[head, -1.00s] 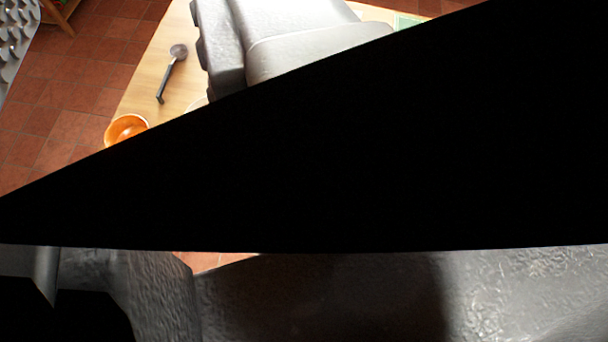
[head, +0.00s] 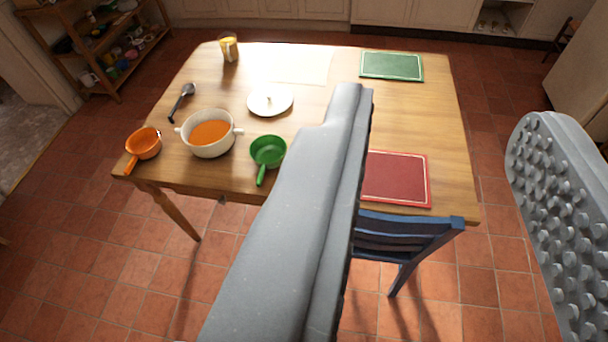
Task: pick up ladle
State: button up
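The ladle (head: 187,90) lies on the left part of the wooden table (head: 420,120). It has a grey bowl at its far end and a dark handle pointing towards the near left. Nothing touches it, and it is fully in view.
Near the ladle are a white pot (head: 208,147) with orange contents, an orange pan (head: 144,143), a green pan (head: 267,151), a white lid (head: 270,101) and a glass (head: 229,47). A blue chair (head: 405,235) stands at the front right. A shelf (head: 100,40) stands back left.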

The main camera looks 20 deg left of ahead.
aim_at(190, 89)
jog(key=u, duration=0.6)
jog(key=i, duration=0.85)
jog(key=u, duration=0.05)
